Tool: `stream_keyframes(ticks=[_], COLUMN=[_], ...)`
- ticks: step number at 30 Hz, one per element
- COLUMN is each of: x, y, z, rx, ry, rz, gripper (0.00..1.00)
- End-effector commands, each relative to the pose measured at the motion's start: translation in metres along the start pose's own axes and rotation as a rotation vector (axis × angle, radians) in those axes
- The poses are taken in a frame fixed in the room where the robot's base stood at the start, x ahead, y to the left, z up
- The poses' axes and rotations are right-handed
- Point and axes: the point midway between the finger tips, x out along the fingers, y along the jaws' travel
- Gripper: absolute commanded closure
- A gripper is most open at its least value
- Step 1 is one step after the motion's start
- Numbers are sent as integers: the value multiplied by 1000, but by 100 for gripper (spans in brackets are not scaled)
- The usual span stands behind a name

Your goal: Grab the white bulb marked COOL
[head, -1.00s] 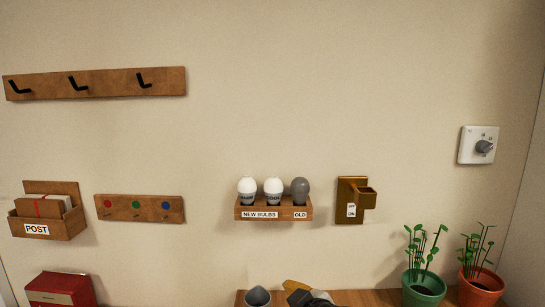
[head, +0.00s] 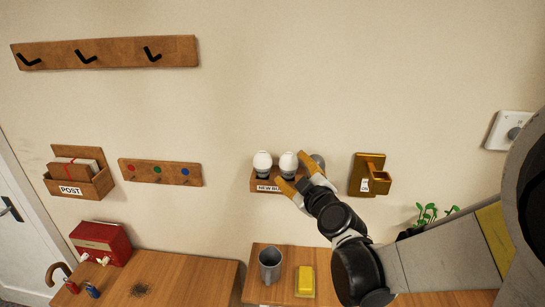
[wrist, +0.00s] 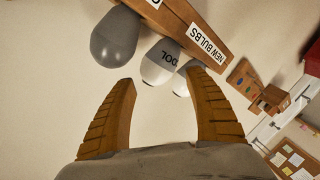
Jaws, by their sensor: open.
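The white bulb marked COOL (head: 288,161) is the middle bulb on the small wooden shelf (head: 256,181). In the wrist view the COOL bulb (wrist: 160,60) shows "OOL" on its band, with the first letter cut off. My gripper (head: 291,168) is open and empty in front of the shelf. In the wrist view its fingertips (wrist: 159,77) lie on either side of the COOL bulb's line, just short of it, with no contact visible. The other white bulb (head: 262,163) is on the left. The grey bulb (wrist: 115,35) is on the COOL bulb's other side.
Neighbouring bulbs stand close on both sides. A brass switch holder (head: 368,175) is on the wall to the right. The wall above the shelf is clear.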

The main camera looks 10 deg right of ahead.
Motion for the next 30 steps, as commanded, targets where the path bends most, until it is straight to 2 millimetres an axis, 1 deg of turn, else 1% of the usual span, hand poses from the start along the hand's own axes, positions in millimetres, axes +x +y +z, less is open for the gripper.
stream_keyframes(ticks=[2,7,10,13,19,20,21,23,24,30], x=[7,34,46,52,52,52,52,52,52,52], y=[0,0,-1,-1,-1,-1,-1,0,0,0], z=[1,7,6,6,6,6,6,6,6,6], rx=[-1,0,1,0,0,0,0,0,0,0], ry=[0,0,1,0,0,0,0,0,0,0], rz=[0,-1,-2,-2,-2,-2,-2,-1,-2,-1], gripper=[37,37,37,37,37,45,57,76,78,79])
